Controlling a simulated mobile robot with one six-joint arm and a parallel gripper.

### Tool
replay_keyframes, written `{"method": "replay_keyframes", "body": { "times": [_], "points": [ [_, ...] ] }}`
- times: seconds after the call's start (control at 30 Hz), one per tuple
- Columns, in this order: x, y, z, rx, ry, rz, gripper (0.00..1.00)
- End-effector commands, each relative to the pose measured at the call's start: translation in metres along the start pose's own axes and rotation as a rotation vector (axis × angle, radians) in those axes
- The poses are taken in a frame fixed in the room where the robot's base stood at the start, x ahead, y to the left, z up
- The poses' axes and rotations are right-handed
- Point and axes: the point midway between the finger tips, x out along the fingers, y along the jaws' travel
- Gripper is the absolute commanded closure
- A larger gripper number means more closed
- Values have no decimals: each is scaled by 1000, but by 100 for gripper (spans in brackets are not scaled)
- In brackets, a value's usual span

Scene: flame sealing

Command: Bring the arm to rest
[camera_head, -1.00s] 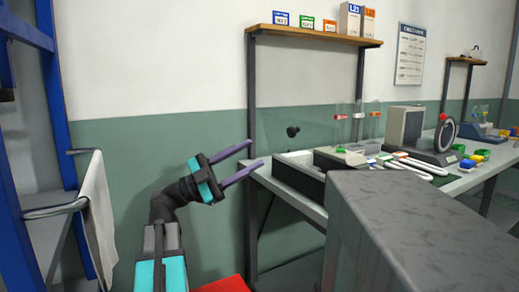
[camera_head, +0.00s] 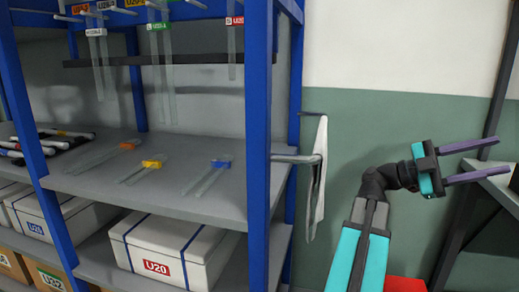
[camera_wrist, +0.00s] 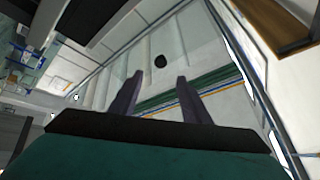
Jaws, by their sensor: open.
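My gripper (camera_head: 492,158) is at the right of the head view, on my raised teal and black arm. Its two purple fingers are spread apart with nothing between them, and they point right. In the wrist view my gripper (camera_wrist: 158,85) also shows open and empty, with wall and floor-like surfaces beyond it. The fingertips are close to the edge of a grey bench (camera_head: 503,188) in the head view; I cannot tell whether they touch it.
A blue-framed shelf rack (camera_head: 258,120) fills the left, with glass tubes (camera_head: 210,178), a white box labelled U20 (camera_head: 170,250) and other boxes. Green-and-white wall lies behind.

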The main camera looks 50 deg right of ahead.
Motion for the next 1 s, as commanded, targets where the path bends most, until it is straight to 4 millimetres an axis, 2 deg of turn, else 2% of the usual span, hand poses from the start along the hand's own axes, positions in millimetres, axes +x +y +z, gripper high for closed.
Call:
{"method": "replay_keyframes", "body": {
  "times": [0.7, 1.0],
  "points": [
    [85, -1, 0, -1, 2, -1, 57],
    [101, -2, 0, 0, 1, -2, 57]
  ]
}}
